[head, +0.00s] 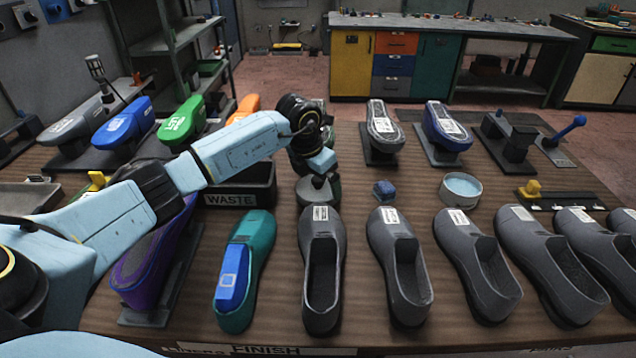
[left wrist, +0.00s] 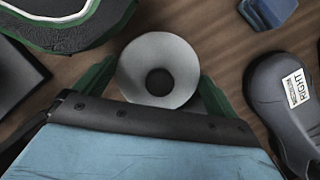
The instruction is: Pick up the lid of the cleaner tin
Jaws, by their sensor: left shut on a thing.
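My left gripper (head: 320,182) points down at the middle of the bench, between the waste bin and the blue block. It is shut on a round grey piece with a dark centre (head: 312,194), which looks like the lid. In the left wrist view this lid (left wrist: 140,62) sits between the green fingers (left wrist: 158,90). Whether it touches the bench or hangs just above it, I cannot tell. The open cleaner tin (head: 461,188), round with a pale blue inside, stands to the right. My right gripper is not in view.
A blue block (head: 384,190) lies between lid and tin. The black waste bin (head: 238,190) stands left. A row of dark grey shoes (head: 322,260) and a teal shoe (head: 262,245) line the front. Shoes on stands (head: 383,125) are behind. Bare bench shows around the block.

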